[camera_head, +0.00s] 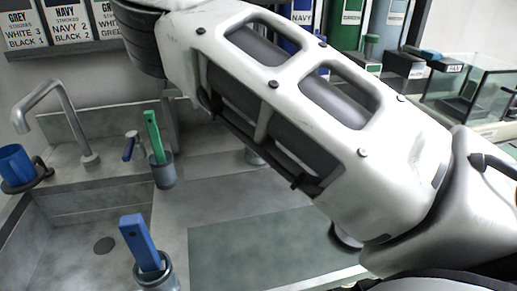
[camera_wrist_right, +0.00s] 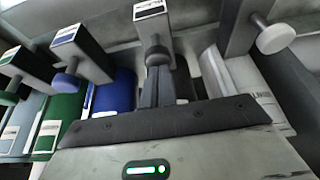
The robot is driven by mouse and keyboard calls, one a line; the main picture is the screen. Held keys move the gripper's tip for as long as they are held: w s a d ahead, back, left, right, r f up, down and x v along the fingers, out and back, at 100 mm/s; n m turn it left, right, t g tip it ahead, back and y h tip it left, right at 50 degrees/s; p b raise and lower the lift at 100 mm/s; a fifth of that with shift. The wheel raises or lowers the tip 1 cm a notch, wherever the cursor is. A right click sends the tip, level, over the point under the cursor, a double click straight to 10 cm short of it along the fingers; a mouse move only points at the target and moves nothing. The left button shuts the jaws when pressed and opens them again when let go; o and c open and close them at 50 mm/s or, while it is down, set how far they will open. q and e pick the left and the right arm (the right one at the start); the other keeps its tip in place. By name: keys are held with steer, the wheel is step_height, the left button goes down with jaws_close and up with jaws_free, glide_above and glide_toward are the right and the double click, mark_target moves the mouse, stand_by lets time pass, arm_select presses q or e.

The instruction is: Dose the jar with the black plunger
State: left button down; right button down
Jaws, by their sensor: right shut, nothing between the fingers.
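In the right wrist view my right gripper (camera_wrist_right: 160,76) is shut and empty. Its fingers point at a grey knob (camera_wrist_right: 158,54) under a dark dispenser head (camera_wrist_right: 152,24), which may be the black plunger; its label is too small to read. I cannot tell whether the fingertips touch the knob. In the head view my right arm crosses the picture and hides much of the bench; its gripper is out of frame there. My left gripper is not in view.
Neighbouring plungers have green (camera_wrist_right: 8,98), blue (camera_wrist_right: 66,83) and white (camera_wrist_right: 276,39) knobs. On the bench stand a cup with a green paddle (camera_head: 154,137) and one with a blue paddle (camera_head: 139,242). A tap (camera_head: 68,115), blue mug (camera_head: 15,164) and glass tank (camera_head: 485,88) flank it.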

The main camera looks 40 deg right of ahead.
steer(key=shift+f+b, duration=0.55)
steer(key=shift+f, duration=0.7)
steer(key=shift+r, duration=0.15)
steer(key=shift+r+p, duration=2)
steer(key=shift+p, duration=0.3)
